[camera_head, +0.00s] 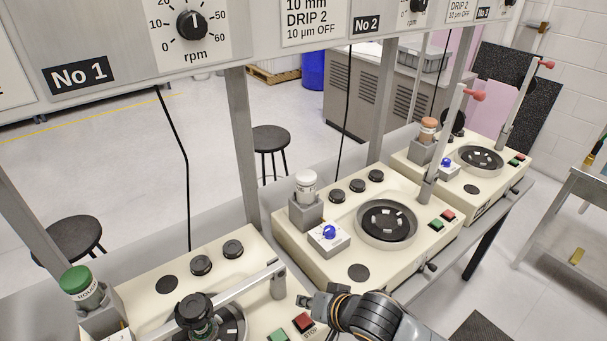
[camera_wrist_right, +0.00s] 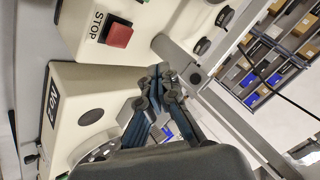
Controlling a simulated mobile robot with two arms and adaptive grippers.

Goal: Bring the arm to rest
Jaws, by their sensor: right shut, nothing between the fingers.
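My right gripper (camera_head: 312,302) is shut and empty, above the right edge of the nearest machine (camera_head: 150,285), close to its red button (camera_head: 304,322). In the wrist view the closed fingertips (camera_wrist_right: 158,74) show beside a grey metal bar (camera_wrist_right: 195,72); I cannot tell whether they touch. The nearest machine's grey swing arm (camera_head: 240,287) lies low across its plate, hinged on a short post, with a black knob (camera_head: 195,308) over the plate. The middle machine's arm (camera_head: 447,140) stands raised, with a red tip (camera_head: 474,95). My left gripper is not in view.
The middle machine (camera_head: 300,240) and far machine (camera_head: 490,190) stand along the bench. A green-capped bottle (camera_head: 78,284) stands at left. An overhead panel (camera_head: 120,45) and grey uprights (camera_head: 242,145) bound the space. Stools (camera_head: 270,138) stand behind.

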